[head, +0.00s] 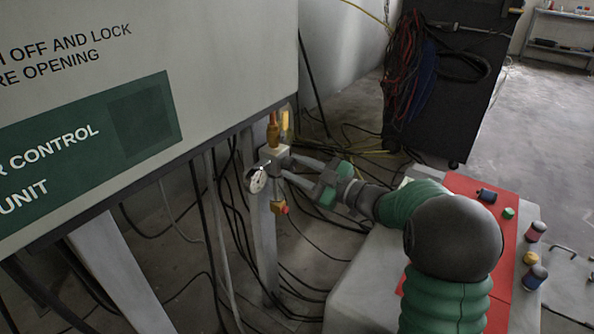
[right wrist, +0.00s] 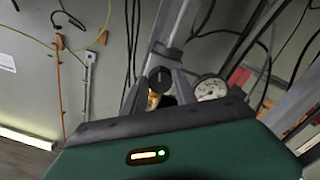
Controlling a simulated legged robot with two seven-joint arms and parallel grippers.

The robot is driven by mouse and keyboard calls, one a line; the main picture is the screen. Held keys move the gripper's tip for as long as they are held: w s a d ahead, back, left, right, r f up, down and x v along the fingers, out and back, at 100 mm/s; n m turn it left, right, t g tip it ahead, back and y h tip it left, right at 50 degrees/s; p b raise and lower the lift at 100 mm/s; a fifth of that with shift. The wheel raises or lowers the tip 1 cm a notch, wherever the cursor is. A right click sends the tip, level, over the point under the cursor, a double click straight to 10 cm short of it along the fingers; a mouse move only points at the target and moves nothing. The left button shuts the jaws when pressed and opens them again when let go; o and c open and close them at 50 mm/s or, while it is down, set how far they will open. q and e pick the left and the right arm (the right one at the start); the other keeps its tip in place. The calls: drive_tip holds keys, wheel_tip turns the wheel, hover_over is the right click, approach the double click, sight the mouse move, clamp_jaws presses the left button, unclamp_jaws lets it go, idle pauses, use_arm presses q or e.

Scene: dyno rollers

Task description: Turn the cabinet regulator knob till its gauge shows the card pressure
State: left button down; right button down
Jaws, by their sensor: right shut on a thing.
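The regulator (head: 274,153) is a pale block with brass fittings, mounted below the cabinet (head: 200,80). Its round white gauge (head: 258,180) faces left in the head view and also shows in the right wrist view (right wrist: 210,89); the needle reading is too small to tell. My right gripper (head: 284,168) reaches in from the right, its fingers at the regulator. In the right wrist view the dark round knob (right wrist: 159,77) sits between the fingertips, and the gripper is shut on it. I cannot make out the pressure card. My left gripper is out of view.
A grey cart (head: 365,285) with a red mat (head: 478,235) stands at the lower right, holding several small coloured parts. A black cabinet (head: 445,90) with hanging cables stands behind. Loose cables hang and lie around the regulator. A brass fitting with a red end (head: 281,208) sits below it.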

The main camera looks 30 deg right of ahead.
drive_tip(key=shift+f, duration=0.1)
drive_tip(key=c, duration=1)
unclamp_jaws()
drive_tip(key=shift+s+d, duration=0.15)
drive_tip(key=shift+s, duration=0.15)
drive_tip(key=p+v, duration=0.5)
drive_tip(key=v, duration=1.1)
drive_tip(key=shift+p, duration=0.3)
drive_tip(key=shift+s, duration=0.15)
